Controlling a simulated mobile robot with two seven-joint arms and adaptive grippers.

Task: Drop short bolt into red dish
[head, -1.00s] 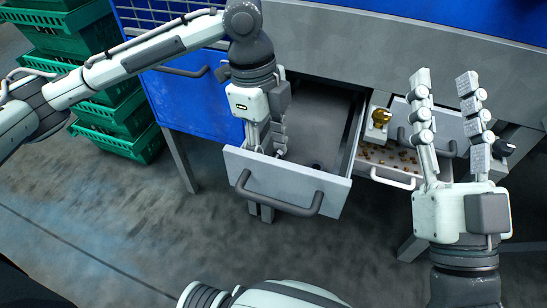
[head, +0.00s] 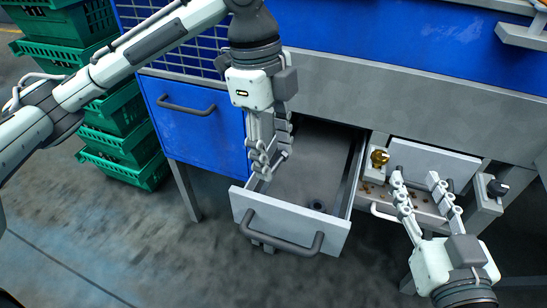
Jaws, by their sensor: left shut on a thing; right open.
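My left gripper (head: 268,168) points down over the open grey drawer (head: 290,233), with its fingertips near the drawer's left rim. It is shut on a small grey piece (head: 282,157) that looks like the short bolt, mostly hidden by the fingers. My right gripper (head: 415,180) is open and empty, with its fingers pointing up in front of the smaller drawer on the right. I see no red dish in this view.
A dark ring-shaped piece (head: 317,206) lies in the open drawer. The smaller drawer (head: 384,210) holds scattered brown bits, with a brass knob (head: 380,157) behind. A blue cabinet (head: 205,130) and green crates (head: 125,140) stand left. The floor in front is clear.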

